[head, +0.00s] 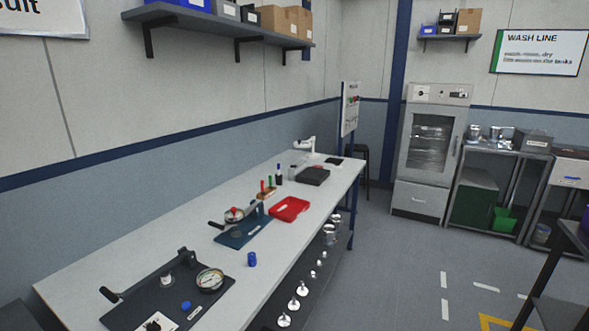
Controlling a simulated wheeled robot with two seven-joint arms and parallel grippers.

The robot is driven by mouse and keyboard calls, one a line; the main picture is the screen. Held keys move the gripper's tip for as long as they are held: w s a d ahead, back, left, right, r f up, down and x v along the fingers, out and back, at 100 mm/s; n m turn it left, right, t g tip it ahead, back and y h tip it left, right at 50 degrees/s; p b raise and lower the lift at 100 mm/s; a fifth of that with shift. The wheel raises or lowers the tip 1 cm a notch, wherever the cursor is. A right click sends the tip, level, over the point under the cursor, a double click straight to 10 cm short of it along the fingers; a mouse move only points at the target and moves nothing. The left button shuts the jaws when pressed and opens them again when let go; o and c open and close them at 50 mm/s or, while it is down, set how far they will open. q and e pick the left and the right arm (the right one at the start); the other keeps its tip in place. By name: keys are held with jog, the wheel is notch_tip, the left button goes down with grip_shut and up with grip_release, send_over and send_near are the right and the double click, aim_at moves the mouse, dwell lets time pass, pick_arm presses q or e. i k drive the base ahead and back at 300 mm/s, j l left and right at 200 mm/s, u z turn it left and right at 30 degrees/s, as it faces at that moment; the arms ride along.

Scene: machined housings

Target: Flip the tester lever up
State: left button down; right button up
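A dark tester plate (200,311) with a round dial gauge (210,279) lies on the near end of the long bench. A lever with a black grip (109,294) sticks out at its left side, lying low and close to level. A dark upright bracket (186,262) and a small pale cylindrical part stand at the plate's back. A second fixture on a blue plate (243,234) sits farther along and also has a dark handle (216,226). Neither of my grippers is in view.
The white bench top (85,280) runs along the wall. A blue cap (252,259), a red tray (290,208) and a black case (313,176) lie on it. Metal parts line a dark shelf along its front. Open grey floor (400,270) lies to the right.

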aim_at(166, 270)
jog(key=u, duration=1.25)
jog(key=i+l, duration=0.1)
jog(key=l, duration=0.2)
jog(key=i+l, duration=0.1)
jog(key=l, duration=0.45)
jog(key=i, duration=0.05)
